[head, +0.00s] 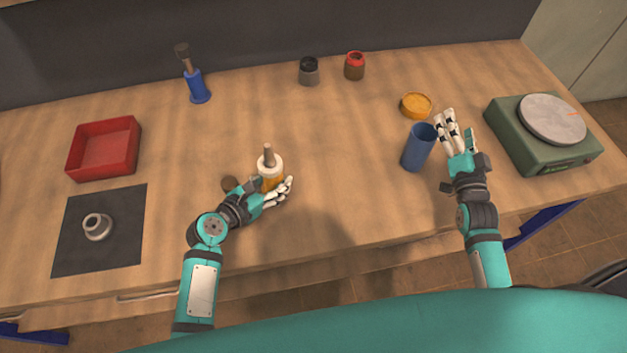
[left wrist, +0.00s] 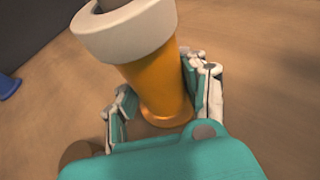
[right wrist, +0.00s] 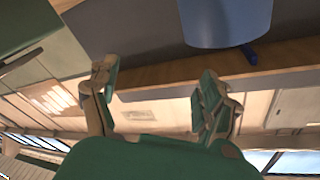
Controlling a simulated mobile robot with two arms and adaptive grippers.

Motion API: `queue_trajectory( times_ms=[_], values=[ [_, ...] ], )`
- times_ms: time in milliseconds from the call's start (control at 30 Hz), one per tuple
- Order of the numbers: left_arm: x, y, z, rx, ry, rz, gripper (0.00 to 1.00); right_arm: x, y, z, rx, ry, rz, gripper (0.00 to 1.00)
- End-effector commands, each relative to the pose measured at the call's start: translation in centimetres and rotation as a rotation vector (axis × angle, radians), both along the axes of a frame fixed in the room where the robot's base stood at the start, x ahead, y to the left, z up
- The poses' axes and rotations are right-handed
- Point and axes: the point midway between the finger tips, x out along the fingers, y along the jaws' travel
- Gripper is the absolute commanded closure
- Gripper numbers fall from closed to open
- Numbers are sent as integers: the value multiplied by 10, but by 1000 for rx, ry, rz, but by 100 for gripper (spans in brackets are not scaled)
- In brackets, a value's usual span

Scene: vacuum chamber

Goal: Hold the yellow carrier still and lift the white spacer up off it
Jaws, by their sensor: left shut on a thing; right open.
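The yellow carrier (head: 271,184) stands upright on the table, left of centre; it also shows in the left wrist view (left wrist: 160,90). The white spacer (head: 270,163) is a thick ring around its upper part, and a dark post rises through the ring; the spacer also shows in the left wrist view (left wrist: 125,34). My left gripper (head: 277,189) is shut on the carrier below the spacer, with fingers on both sides of it. My right gripper (head: 451,128) is open and empty, well to the right, beside a blue cup (head: 417,150); the cup also shows in the right wrist view.
A dark mat (head: 75,255) bearing a pale ring-shaped part (head: 97,227) and a red tray (head: 103,150) lie left. A blue holder (head: 196,88), two jars, an orange dish (head: 415,106) and a green scale (head: 543,140) stand around. Table between carrier and cup is clear.

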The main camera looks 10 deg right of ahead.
Motion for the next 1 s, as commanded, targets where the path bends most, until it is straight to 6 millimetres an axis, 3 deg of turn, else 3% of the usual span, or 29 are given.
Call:
queue_trajectory(
  times_ms=[33, 100, 233, 367, 500, 633, 800, 1000],
  values=[
    [0, 0, -1, 3, 0, 0, 92, 12, 29, 9, -43, 26, 69, 20],
    [0, 0, -1, 3, 0, 0, 92, 23, 69, 16, -102, 69, 157, 20],
    [0, 0, -1, 3, 0, 0, 92, 27, 146, 24, -230, 151, 333, 20],
    [0, 0, -1, 3, -1, 1, 92, 12, 222, 26, -375, 224, 516, 20],
    [0, 1, -1, 3, -1, 1, 92, -21, 287, 21, -530, 290, 699, 20],
    [0, 1, -1, 3, -1, 1, 92, -53, 325, 16, -641, 329, 827, 20],
    [1, 1, 0, 3, -1, 1, 92, -78, 347, 10, -717, 354, 915, 20],
    [1, 1, 0, 2, -2, 1, 92, -72, 359, 4, -730, 358, 930, 20]
  ],
)
